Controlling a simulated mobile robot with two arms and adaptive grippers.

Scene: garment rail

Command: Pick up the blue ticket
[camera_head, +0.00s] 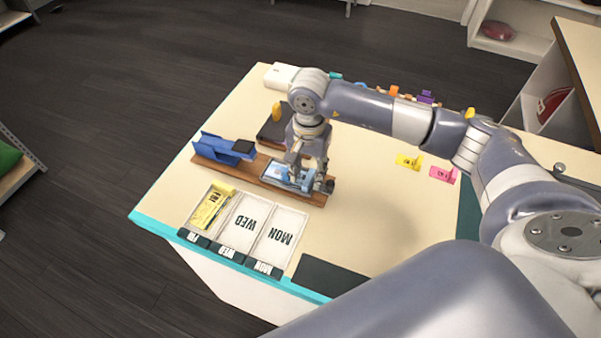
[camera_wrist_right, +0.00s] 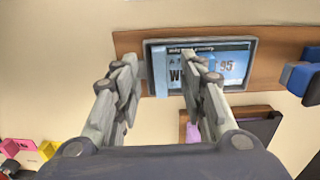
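The blue ticket (camera_wrist_right: 225,66) lies in a dark-framed holder on a wooden board (camera_wrist_right: 128,42). It has printed lettering and a pale blue upright tab (camera_wrist_right: 160,72) at its left side in the right wrist view. In the head view the ticket (camera_head: 283,173) is partly hidden by my right gripper (camera_head: 306,172), which is pointing down over it. In the right wrist view my right gripper (camera_wrist_right: 162,68) is open, with a finger on each side of the tab. I cannot tell whether either finger touches it. My left gripper is not in view.
A blue device (camera_head: 222,148) stands at the board's left end. Trays marked FRI, WED and MON (camera_head: 245,222) line the near edge; the FRI tray holds a yellow ticket (camera_head: 212,206). Yellow (camera_head: 408,161) and pink (camera_head: 443,174) tickets lie to the right. A dark block (camera_head: 272,132) stands behind.

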